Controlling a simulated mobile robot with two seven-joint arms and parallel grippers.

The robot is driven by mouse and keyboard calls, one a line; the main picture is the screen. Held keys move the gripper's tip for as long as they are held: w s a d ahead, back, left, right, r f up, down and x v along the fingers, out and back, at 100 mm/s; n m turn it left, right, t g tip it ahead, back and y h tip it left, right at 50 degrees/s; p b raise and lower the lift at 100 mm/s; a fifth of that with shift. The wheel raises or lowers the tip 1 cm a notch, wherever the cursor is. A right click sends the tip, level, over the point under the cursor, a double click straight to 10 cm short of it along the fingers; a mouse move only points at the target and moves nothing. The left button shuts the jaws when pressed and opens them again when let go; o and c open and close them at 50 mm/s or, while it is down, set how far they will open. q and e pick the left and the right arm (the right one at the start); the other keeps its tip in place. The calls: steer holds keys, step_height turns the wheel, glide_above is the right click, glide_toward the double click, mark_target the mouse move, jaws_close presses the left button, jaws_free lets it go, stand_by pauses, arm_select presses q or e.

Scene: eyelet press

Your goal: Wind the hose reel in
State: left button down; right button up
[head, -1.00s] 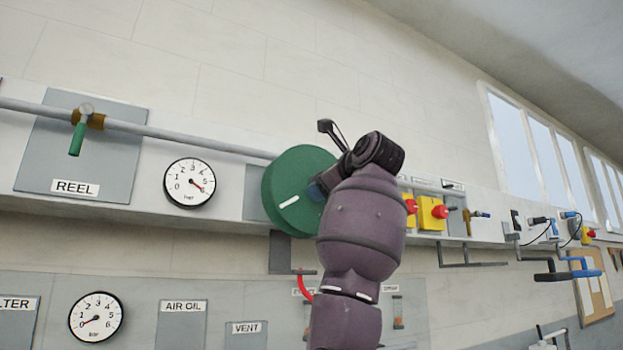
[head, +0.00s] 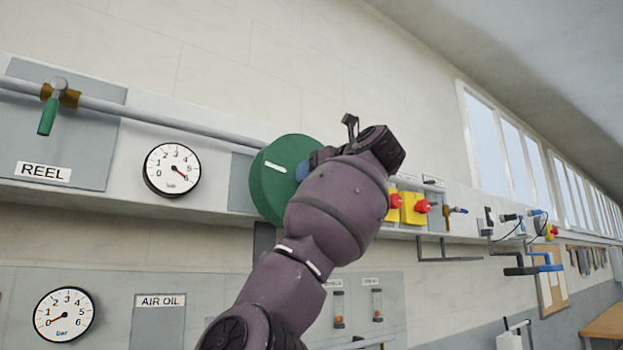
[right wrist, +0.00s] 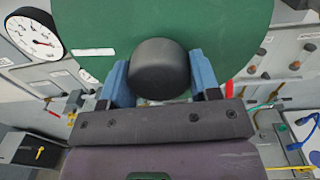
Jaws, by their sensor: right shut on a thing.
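The hose reel is a green disc (head: 275,178) with a white stripe, mounted on the grey wall rail in the head view. It also fills the top of the right wrist view (right wrist: 200,25). My right gripper (right wrist: 160,75) has its blue fingers on both sides of a black round knob (right wrist: 158,66) in front of the disc and is shut on it. In the head view my right arm hides the knob and the disc's right side. My left gripper is not in view.
A valve with a green handle (head: 47,116) hangs on the pipe above the REEL label (head: 43,171). A gauge (head: 172,169) is left of the disc. Yellow boxes with red knobs (head: 414,207) and blue-handled fittings (head: 545,262) sit to the right.

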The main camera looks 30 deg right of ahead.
steer(key=shift+f+m, duration=0.15)
steer(key=shift+m, duration=0.25)
steer(key=shift+w+m, duration=0.1)
steer(key=shift+m, duration=0.2)
steer(key=o, duration=1.3)
steer(key=s, duration=0.3)
steer(key=s+b, duration=0.1)
steer(key=s, duration=0.3)
steer(key=s+b, duration=0.1)
steer(key=s, duration=0.3)
steer(key=shift+d, duration=0.35)
